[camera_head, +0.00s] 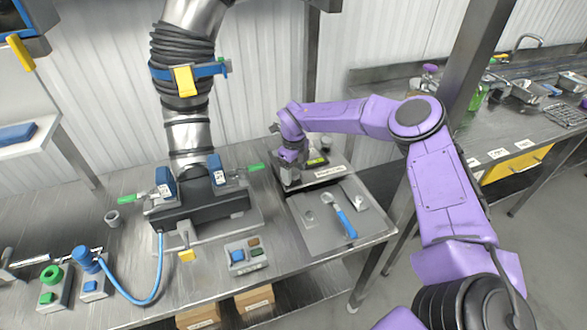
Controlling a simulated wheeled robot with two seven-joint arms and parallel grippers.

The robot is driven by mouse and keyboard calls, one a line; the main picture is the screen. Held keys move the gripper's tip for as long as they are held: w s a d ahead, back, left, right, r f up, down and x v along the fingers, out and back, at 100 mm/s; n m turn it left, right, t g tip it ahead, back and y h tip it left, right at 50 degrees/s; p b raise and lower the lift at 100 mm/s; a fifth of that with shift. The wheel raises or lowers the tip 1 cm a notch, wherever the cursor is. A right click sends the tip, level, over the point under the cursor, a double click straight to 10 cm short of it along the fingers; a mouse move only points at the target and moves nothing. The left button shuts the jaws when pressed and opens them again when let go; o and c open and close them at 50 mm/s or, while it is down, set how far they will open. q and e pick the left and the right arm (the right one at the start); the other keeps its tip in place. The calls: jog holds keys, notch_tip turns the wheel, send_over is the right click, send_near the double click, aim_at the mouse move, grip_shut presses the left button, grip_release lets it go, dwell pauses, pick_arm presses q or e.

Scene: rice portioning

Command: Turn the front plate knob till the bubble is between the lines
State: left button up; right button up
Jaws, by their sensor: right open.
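My right gripper (289,178) points down at the front left of a dark plate-topped device, a scale by its look (325,172), on the metal table. It is open; its fingertips are small here, and I cannot tell whether they touch anything. A small yellow-green patch (317,161), perhaps the bubble level, shows on the device just right of the gripper. The bubble and its lines are too small to make out. The front plate knob cannot be made out; the gripper may hide it. My left gripper is not in view.
A grey tray (300,238) with a blue-handled scoop (340,218) lies in front of the device. A black machine (200,208) with a large metal duct stands to the left. A button box (245,255) sits near the table's front edge. A metal post (480,80) rises behind my right arm.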

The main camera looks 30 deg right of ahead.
jog(key=shift+s+r, duration=0.15)
jog(key=shift+c, duration=0.6)
jog(key=c, duration=0.9)
jog(key=shift+c, duration=0.2)
jog(key=shift+m+b, duration=0.4)
jog(key=shift+b, duration=0.25)
jog(key=m+b, duration=0.5)
jog(key=b, duration=0.1)
jog(key=shift+a+f+m, duration=0.1)
jog(key=shift+f+m, duration=0.15)
jog(key=shift+m, duration=0.15)
jog(key=m+b, duration=0.3)
jog(key=shift+r, duration=0.1)
jog(key=shift+r+m+b, duration=0.2)
jog(key=shift+m+b, duration=0.7)
jog(key=shift+m, duration=0.1)
